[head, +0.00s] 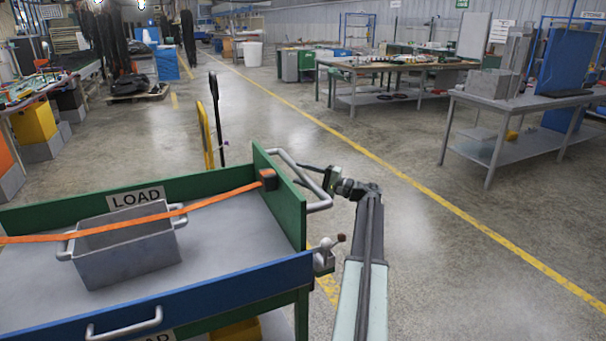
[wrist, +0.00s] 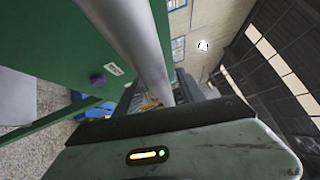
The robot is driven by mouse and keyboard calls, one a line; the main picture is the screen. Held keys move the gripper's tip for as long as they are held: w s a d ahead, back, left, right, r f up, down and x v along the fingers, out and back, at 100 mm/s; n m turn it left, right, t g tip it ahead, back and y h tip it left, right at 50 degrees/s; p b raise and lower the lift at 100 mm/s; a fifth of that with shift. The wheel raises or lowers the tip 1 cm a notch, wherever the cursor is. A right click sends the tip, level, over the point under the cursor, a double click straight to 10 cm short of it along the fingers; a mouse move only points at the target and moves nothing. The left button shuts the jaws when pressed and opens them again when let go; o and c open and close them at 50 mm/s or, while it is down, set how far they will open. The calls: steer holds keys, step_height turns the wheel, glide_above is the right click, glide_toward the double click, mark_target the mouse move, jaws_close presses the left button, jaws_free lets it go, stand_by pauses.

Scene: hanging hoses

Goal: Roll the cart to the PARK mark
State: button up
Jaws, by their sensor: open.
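The cart has a green end panel (head: 281,200), a blue front side (head: 150,305) and a LOAD sign (head: 136,197). A grey metal push handle (head: 318,205) sticks out from its right end. My gripper (head: 312,177) is open at this handle, with its jaws about the bar in the head view; contact cannot be told. In the wrist view the handle bar (wrist: 135,45) runs close in front of my gripper, beside the green panel (wrist: 65,30). A grey bin (head: 125,252) stands on the cart under an orange strap (head: 150,219). I see no PARK mark.
A small lever with a brown knob (head: 340,238) is on the cart's right end. A yellow hand truck (head: 205,137) stands behind the cart. Workbenches stand at right (head: 520,105) and back (head: 390,68). The floor along the yellow line (head: 420,200) is clear.

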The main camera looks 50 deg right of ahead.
jaws_close()
stand_by(1.3)
